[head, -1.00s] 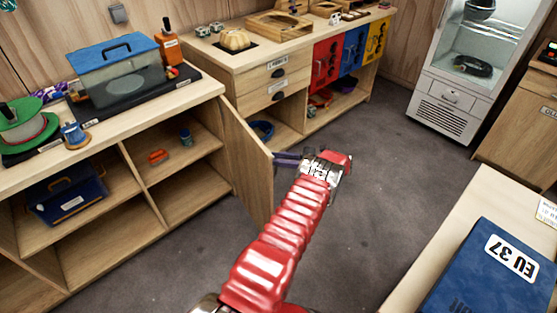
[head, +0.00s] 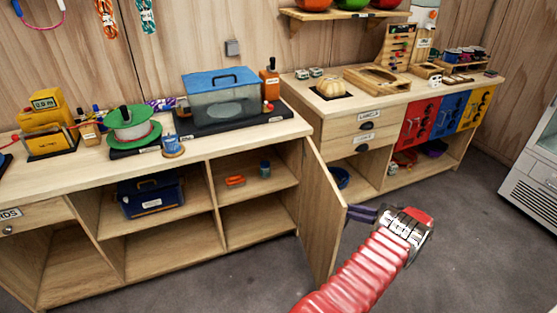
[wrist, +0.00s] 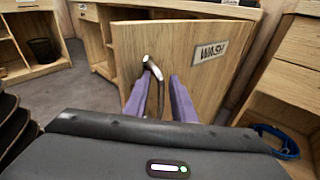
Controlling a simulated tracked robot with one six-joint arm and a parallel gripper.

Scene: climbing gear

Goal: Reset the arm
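My gripper (head: 362,213) shows in the head view at the end of my red arm, with its purple fingers beside the outer edge of an open wooden cabinet door (head: 325,215). In the wrist view, the fingers of my gripper (wrist: 160,98) are spread apart and point at the door (wrist: 215,50), which carries a WASH label (wrist: 209,52). The door's curved metal handle (wrist: 152,68) stands between the fingers, with a gap to the right finger. Whether the left finger touches the handle is unclear.
The door sticks out from the left counter (head: 110,172), whose open shelves hold a blue toolbox (head: 152,195). The right counter (head: 345,118) has drawers and coloured doors. A white fridge (head: 530,175) stands at far right. The grey floor (head: 455,225) is clear to my gripper's right.

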